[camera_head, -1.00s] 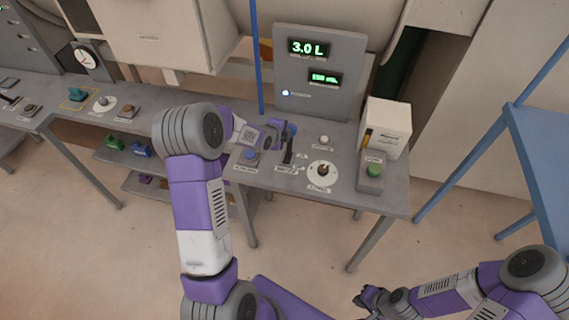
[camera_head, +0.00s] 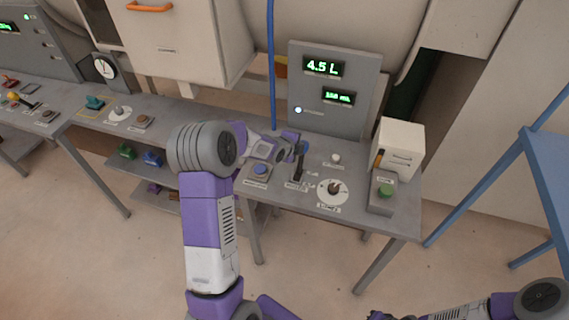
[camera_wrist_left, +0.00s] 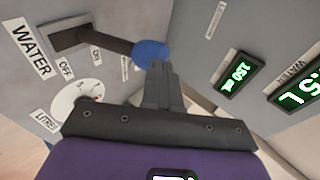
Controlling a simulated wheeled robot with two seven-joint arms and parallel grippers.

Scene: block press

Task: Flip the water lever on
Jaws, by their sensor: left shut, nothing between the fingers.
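The water lever (camera_head: 299,166) is a dark stick with a blue ball knob (camera_head: 305,147) on the grey table. In the left wrist view the lever (camera_wrist_left: 110,41) leans from its slot toward the ON-label side, ending in the blue knob (camera_wrist_left: 151,52). The WATER label (camera_wrist_left: 30,48) and OFF label (camera_wrist_left: 65,69) are beside it. My left gripper (camera_head: 296,141) is shut and empty, fingertips (camera_wrist_left: 159,66) right at the knob; I cannot tell whether they touch. My right gripper (camera_head: 380,315) is mostly cut off at the bottom edge.
A grey panel (camera_head: 362,75) behind the lever reads 4.5 L. A litres dial (camera_head: 332,191), a blue button (camera_head: 261,170), a white knob (camera_head: 336,158) and a green button (camera_head: 386,190) surround the lever. A white box (camera_head: 400,150) stands at right.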

